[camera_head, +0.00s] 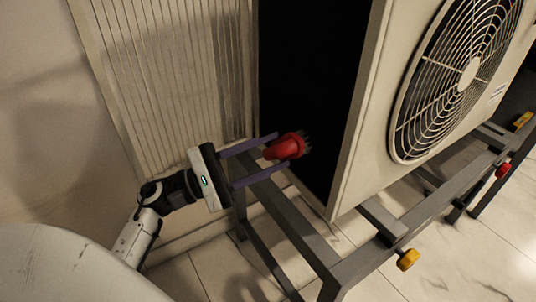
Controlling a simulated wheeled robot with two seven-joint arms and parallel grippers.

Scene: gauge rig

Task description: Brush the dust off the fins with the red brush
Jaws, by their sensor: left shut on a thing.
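The red brush (287,147) is between the fingers of my left gripper (282,151), with its short bristles pointing right. My left gripper is shut on the brush. It holds the brush in front of the dark side face (310,80) of a large fan unit. A panel of thin upright fins (170,70) stands against the wall at the upper left, behind and left of the gripper. I cannot make out dust on the fins or on the dark face. My right gripper is not in view.
The fan unit (358,150) with its round grille (468,75) stands on a grey metal frame (290,222). A yellow knob (408,259) and a red knob (503,170) stick out from the frame. Pale floor tiles (450,240) lie below.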

